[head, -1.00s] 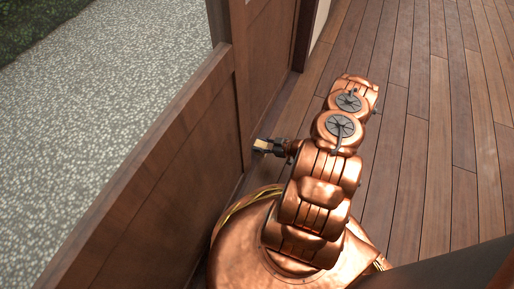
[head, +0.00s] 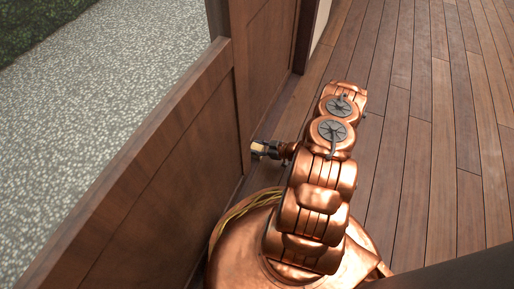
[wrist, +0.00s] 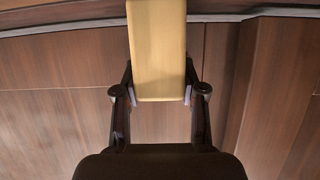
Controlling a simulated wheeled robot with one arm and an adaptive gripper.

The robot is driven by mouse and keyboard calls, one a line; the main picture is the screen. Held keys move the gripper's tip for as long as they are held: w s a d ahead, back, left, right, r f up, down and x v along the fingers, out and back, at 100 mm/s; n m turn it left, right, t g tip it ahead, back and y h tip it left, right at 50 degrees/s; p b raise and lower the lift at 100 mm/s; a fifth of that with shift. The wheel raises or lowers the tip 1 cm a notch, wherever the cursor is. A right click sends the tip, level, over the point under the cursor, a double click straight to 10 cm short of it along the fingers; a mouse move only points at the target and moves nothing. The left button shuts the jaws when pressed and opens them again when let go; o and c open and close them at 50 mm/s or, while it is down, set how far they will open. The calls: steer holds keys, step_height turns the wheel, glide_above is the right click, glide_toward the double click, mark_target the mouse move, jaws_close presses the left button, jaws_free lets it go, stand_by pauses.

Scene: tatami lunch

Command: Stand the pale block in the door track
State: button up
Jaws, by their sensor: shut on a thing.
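The pale block (wrist: 158,50) is held between the two fingers of my gripper (wrist: 160,92) in the wrist view. It reaches from the fingers up past the top edge of that picture. In the head view my gripper (head: 257,149) is small, close beside the wooden door panel, with the pale block (head: 259,146) at its tip. The door track (wrist: 225,17) seems to be the pale grey strip across the top of the wrist view, behind the block. I cannot tell whether the block touches it.
The wooden door panels (head: 130,180) stand along the left, with an upright edge (head: 238,90) near my gripper. Gravel (head: 110,70) lies beyond them. The plank floor (head: 430,130) to the right is clear.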

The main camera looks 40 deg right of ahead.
steer(key=o, duration=1.2)
steer(key=shift+r, duration=0.1)
steer(key=p+v, duration=0.4)
steer(key=v, duration=0.8)
